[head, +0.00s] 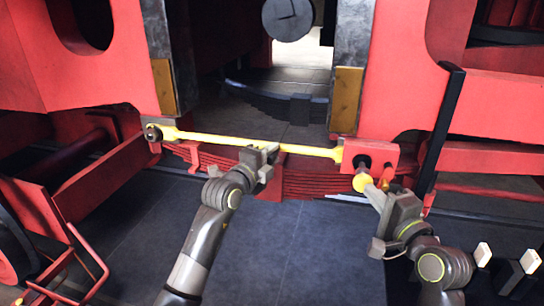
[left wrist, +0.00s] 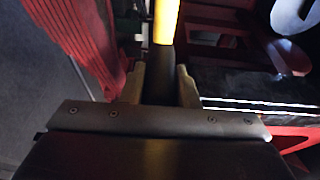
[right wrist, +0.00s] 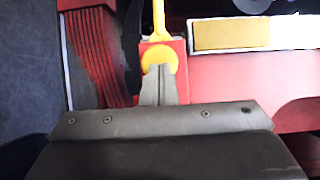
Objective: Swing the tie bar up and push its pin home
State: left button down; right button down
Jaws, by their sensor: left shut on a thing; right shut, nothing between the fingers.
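The yellow tie bar (head: 225,139) runs nearly level from a dark pivot (head: 153,133) at left to the red bracket block (head: 380,153) at right. My left gripper (head: 262,160) is shut on the bar's middle; in the left wrist view a dark section (left wrist: 159,78) of the tie bar sits between its fingers. My right gripper (head: 371,188) is shut and empty, fingertips at the round yellow pin head (head: 362,182) in front of the block. The right wrist view shows the fingertips (right wrist: 158,72) overlapping the yellow head (right wrist: 157,54); I cannot tell whether they touch. The pin's shank is largely hidden.
Red leaf springs (head: 310,180) lie behind and below the bar. Red frame plates (head: 400,80) stand on both sides. The dark floor (head: 270,235) between my arms is clear.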

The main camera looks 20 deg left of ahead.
pick_arm(q)
jog(key=shift+r, duration=0.75)
pick_arm(e)
jog(key=shift+r, duration=0.1)
jog(key=shift+s+d, duration=0.7)
jog(key=shift+d, duration=0.2)
jog(key=shift+s+d, duration=0.65)
jog(key=shift+d, duration=0.25)
pick_arm(q)
jog(key=c, duration=1)
grip_release()
jog(key=shift+f, duration=0.1)
jog(key=shift+s+a+f, duration=0.1)
jog(key=shift+a, duration=0.05)
pick_arm(e)
jog(key=shift+s+a, duration=0.1)
jog(key=shift+a, duration=0.1)
pick_arm(q)
jog(key=shift+s, duration=0.1)
